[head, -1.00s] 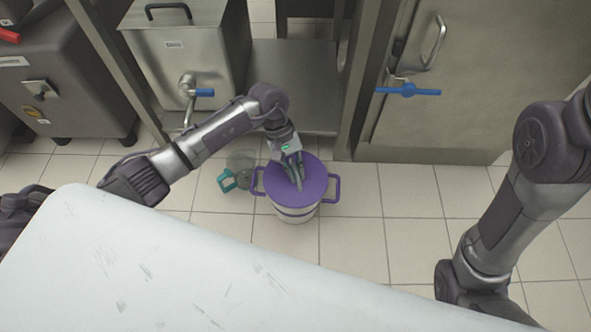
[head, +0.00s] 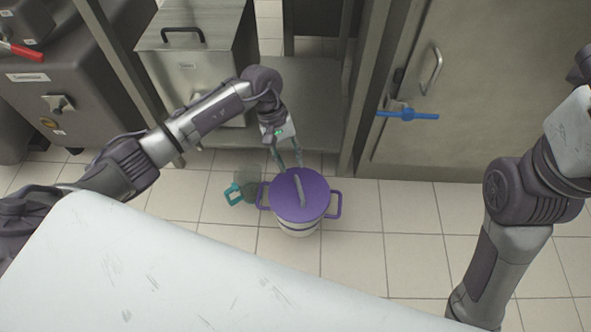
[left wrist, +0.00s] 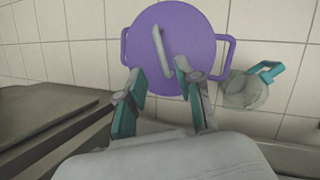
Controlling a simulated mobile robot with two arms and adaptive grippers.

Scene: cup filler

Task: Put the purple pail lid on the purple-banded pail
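The purple pail lid (head: 284,198) lies on top of the white pail (head: 297,230), which stands on the tiled floor. The lid covers the pail's opening and has a grey bar handle across its middle. The pail has purple side handles and a dark band. In the left wrist view the lid (left wrist: 195,38) shows from above, with its bar handle clear of the fingers. My left gripper (head: 289,168) is open and empty, just behind and above the lid. It also shows open in the left wrist view (left wrist: 157,80). My right gripper is out of view.
A clear jug with a teal handle (head: 233,194) stands on the floor left of the pail. A steel tank (head: 195,70) and a shelf frame are behind. A steel door with a blue lever (head: 407,115) is at right. Floor right of the pail is free.

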